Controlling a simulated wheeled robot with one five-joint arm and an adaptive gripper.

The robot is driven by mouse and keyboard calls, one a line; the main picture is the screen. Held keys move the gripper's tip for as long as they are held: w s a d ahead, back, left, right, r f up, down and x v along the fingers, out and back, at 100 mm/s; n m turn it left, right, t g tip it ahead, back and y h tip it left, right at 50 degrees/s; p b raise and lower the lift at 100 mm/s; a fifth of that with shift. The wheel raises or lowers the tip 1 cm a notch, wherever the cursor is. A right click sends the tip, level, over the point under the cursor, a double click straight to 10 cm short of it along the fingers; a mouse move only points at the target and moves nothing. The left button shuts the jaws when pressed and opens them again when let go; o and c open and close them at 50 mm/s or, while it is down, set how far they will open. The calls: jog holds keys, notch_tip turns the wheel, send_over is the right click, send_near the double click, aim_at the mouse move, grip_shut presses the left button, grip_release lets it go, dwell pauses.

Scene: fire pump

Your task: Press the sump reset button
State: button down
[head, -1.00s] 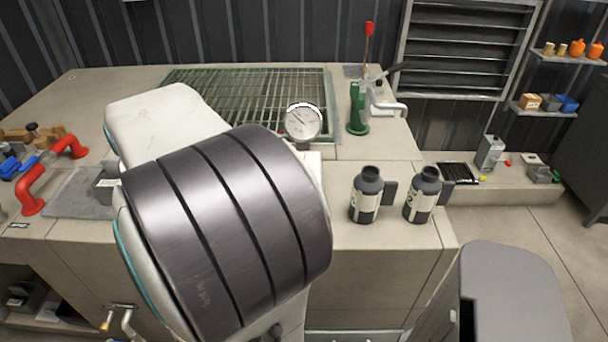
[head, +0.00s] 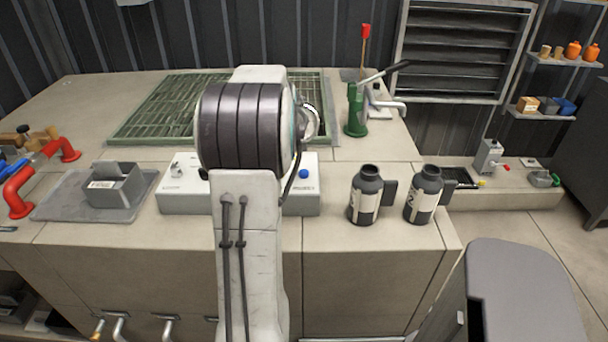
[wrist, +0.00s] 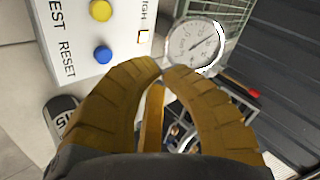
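The pale control box (head: 188,201) stands on the bench behind my arm, which hides its middle. Its blue button (head: 303,174) shows at the right end. In the wrist view the box face (wrist: 75,35) fills the upper left, with the blue button (wrist: 102,54) beside the word RESET and a yellow button (wrist: 101,10) beside TEST. My gripper (wrist: 162,70) has its two tan fingers bowed, with the tips together and nothing between them. The tips are to the right of and slightly below the blue button in that view, apart from it. In the head view my gripper is hidden.
A round gauge (wrist: 195,45) is close to the fingertips in the wrist view. Two dark bottles (head: 366,197) (head: 424,197) stand right of the box. A green hand pump (head: 355,112) is behind them. A grey bin (head: 117,187) sits left. The bench front is clear.

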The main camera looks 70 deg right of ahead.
jog(key=s+d+m, duration=0.1)
jog(key=s+d, duration=0.1)
jog(key=s+d+f+m, duration=0.1)
jog(key=s, duration=0.1)
jog(key=shift+s+d+f+g+h, duration=0.15)
jog(key=shift+s+d+g+h, duration=0.05)
jog(key=shift+d+g+h, duration=0.15)
jog(key=shift+f, duration=0.1)
jog(key=b, duration=0.3)
send_over(307, 170)
notch_tip(307, 170, down, 7)
jog(key=shift+f, duration=0.1)
jog(key=shift+f+b, duration=0.7)
jog(key=shift+b, duration=0.15)
jog(key=shift+f+b, duration=1)
jog(key=shift+b, duration=0.15)
dwell(1.9)
jog(key=shift+r, duration=0.2)
dwell(0.3)
jog(key=shift+r+p, duration=0.6)
jog(key=shift+r, duration=0.2)
jog(key=shift+r, duration=0.1)
jog(key=shift+r+p, duration=1.7)
jog(key=shift+r, duration=0.7)
